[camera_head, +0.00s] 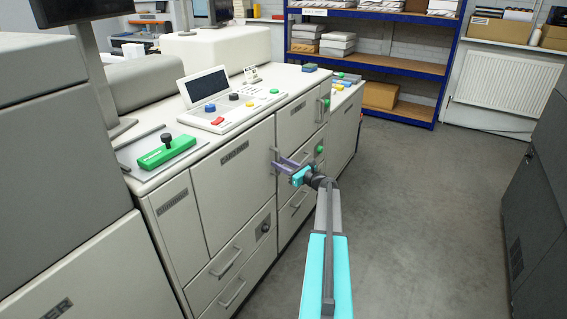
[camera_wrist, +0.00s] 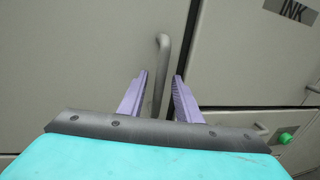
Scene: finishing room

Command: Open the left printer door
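The left printer door (camera_head: 230,178) is a pale grey panel on the printer's front, and it looks shut. Its upright grey bar handle (camera_head: 275,161) is at the door's right edge. My gripper (camera_head: 285,161) is at this handle, with its purple fingers pointing at the door front. In the wrist view the handle (camera_wrist: 164,50) stands upright between the fingertips of my gripper (camera_wrist: 162,75). One finger is on each side of the bar, with a gap visible. The fingers are apart. The door also fills the left of the wrist view (camera_wrist: 75,55).
A panel marked INK (camera_wrist: 255,50) lies right of the door seam. Drawers with bar handles (camera_head: 225,262) sit below the door. A green-handled tool (camera_head: 167,151) and a control panel (camera_head: 228,112) are on top. The floor (camera_head: 430,220) to the right is clear.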

